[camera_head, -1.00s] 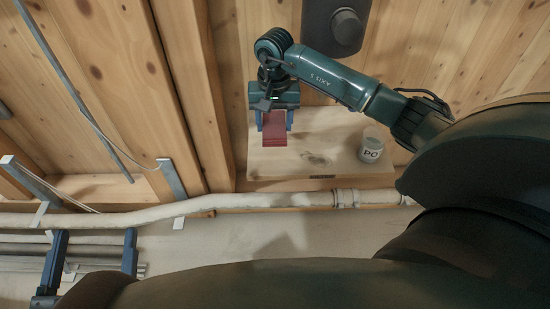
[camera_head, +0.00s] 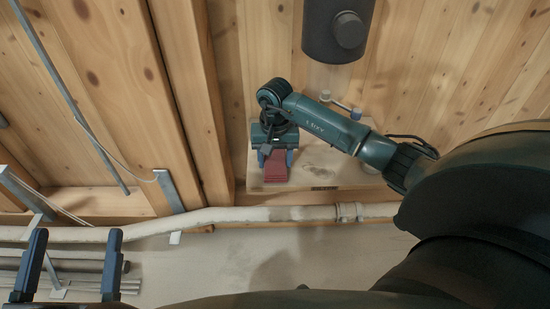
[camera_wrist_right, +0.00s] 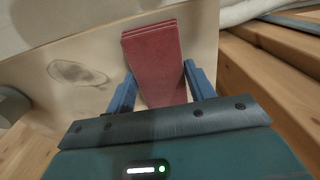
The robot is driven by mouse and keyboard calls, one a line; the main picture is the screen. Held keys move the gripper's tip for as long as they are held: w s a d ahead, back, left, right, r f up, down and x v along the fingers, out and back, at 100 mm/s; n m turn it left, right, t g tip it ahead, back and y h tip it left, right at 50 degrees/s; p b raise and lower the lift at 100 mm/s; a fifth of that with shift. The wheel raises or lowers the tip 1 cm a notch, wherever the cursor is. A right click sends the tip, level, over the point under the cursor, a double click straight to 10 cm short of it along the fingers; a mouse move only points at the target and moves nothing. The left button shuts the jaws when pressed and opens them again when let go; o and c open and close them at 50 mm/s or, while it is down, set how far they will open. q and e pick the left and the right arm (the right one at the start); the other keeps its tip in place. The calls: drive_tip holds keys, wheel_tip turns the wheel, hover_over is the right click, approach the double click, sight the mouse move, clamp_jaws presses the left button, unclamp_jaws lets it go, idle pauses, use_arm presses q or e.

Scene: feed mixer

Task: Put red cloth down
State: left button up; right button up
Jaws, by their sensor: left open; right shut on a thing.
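The red cloth (camera_head: 277,170) is a folded, layered dark-red strip. My right gripper (camera_head: 276,158) is shut on it, with a blue finger at each side. The cloth sticks out from the jaws over the pale wooden shelf (camera_head: 325,177), near its left end. In the right wrist view the cloth (camera_wrist_right: 155,60) lies between the two blue fingers, its far end over the light board. I cannot tell whether it touches the board. My left gripper (camera_head: 76,238) is open and empty at the lower left, away from the shelf.
A light pipe (camera_head: 260,214) runs along below the shelf's front edge. A dark cylinder (camera_head: 338,30) is on the wall above. A grey rounded thing (camera_wrist_right: 12,105) stands at the left in the wrist view. Metal bars lie at the lower left.

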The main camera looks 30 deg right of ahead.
sight(275, 161)
drive_tip(key=o, duration=0.9)
drive_tip(key=shift+f, duration=0.1)
use_arm(q)
drive_tip(key=shift+r, duration=0.2)
drive_tip(key=shift+r, duration=0.1)
use_arm(e)
drive_tip(key=shift+r+p, duration=0.3)
drive_tip(key=shift+r, duration=0.1)
wheel_tip(275, 161, up, 3)
drive_tip(key=shift+p, duration=0.65)
wheel_tip(275, 161, up, 3)
drive_tip(key=shift+f+p, duration=0.15)
drive_tip(key=shift+p, duration=0.3)
drive_tip(key=shift+r, duration=0.7)
use_arm(q)
drive_tip(key=shift+s+f+n+g+y, duration=0.15)
drive_tip(key=shift+f+y, duration=0.15)
drive_tip(key=shift+f, duration=0.2)
drive_tip(key=shift+s+f+n+g+y, duration=0.15)
drive_tip(key=shift+f+y, duration=0.15)
drive_tip(key=shift+f, duration=0.15)
